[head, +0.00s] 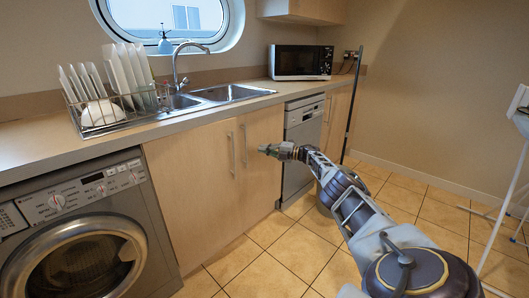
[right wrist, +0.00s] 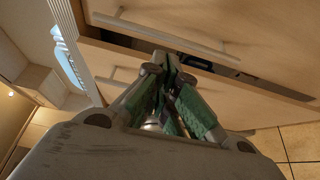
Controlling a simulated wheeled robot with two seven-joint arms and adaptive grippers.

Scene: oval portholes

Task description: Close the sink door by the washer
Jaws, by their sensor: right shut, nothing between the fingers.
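The sink door by the washer (head: 190,185) is the pale wood left door under the sink, with a vertical bar handle (head: 231,155). It looks nearly flush in the head view. In the right wrist view, a dark gap (right wrist: 205,62) shows between two pale door panels, so one stands slightly ajar. My right gripper (head: 264,149) is shut and empty, in front of the right sink door (head: 262,185). In the right wrist view its fingers (right wrist: 172,62) reach toward the gap and cover part of one handle; contact cannot be told. My left gripper is out of view.
The washer (head: 75,240) stands left of the sink doors and a dishwasher (head: 302,145) right of them. A dish rack (head: 115,112) and the sink (head: 205,95) are on the counter. Tiled floor (head: 290,240) in front is clear. A white rack stands far right.

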